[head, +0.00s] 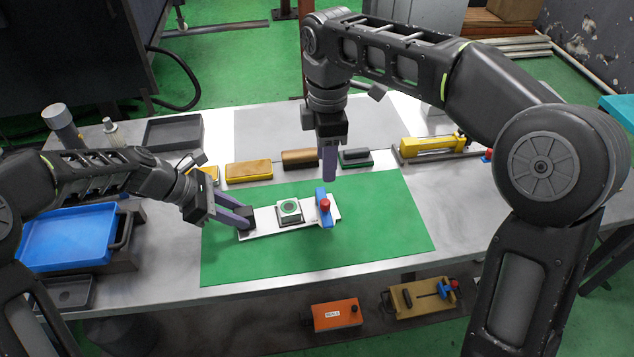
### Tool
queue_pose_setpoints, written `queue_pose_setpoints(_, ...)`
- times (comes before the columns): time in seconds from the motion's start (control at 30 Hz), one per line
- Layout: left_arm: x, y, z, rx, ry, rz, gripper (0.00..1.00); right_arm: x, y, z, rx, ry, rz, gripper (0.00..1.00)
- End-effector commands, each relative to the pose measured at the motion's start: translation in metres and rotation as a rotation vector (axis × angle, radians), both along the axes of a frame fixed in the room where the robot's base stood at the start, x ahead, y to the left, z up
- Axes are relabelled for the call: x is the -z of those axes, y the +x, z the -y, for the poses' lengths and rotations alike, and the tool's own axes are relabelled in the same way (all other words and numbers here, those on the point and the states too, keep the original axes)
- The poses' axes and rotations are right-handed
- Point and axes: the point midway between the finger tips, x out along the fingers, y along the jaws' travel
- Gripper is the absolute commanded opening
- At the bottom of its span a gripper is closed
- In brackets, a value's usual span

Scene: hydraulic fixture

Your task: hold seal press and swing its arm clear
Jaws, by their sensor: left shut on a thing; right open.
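The seal press is a white plate (262,224) lying on the green mat. A dark block with a green round seal (290,207) sits at its middle. A blue arm (321,196) with a red knob (325,205) stands at its right end. My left gripper (246,221) is shut on the left end of the press, by a dark block there. My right gripper (329,165) is open and points down, above and just behind the blue arm, apart from it. One of its fingers largely hides the other.
The green mat (390,225) is clear to the right of the press. Behind it stand a yellow block (248,171), a brown roll (300,158), a grey-green block (355,157) and a yellow tool (428,146). A blue tray (68,238) is at left. An orange box (336,314) is below the table edge.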

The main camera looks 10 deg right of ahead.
Motion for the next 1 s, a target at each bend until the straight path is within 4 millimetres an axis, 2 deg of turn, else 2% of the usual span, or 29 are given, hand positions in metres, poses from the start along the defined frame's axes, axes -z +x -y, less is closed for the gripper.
queue_pose_setpoints(0.1,0.0,0.0,0.001,0.001,-0.001,-0.001,0.0,0.0,0.0,0.0,0.0,0.0,0.0,0.46)
queue_pose_setpoints(0.13,0.0,0.0,0.001,0.001,-0.001,-0.001,0.31,0.0,0.0,0.0,0.0,0.0,0.0,0.46)
queue_pose_setpoints(0.4,0.0,0.0,0.0,0.001,-0.001,-0.001,0.53,0.0,0.0,0.0,0.0,0.0,0.0,0.46)
queue_pose_setpoints(0.77,-0.002,0.0,-0.002,-0.001,0.0,0.001,0.54,0.0,0.0,0.0,0.0,0.0,0.0,0.46)
queue_pose_setpoints(1.0,-0.024,-0.001,-0.02,-0.002,0.0,0.004,0.54,0.0,0.0,0.0,0.0,0.0,0.0,0.46)
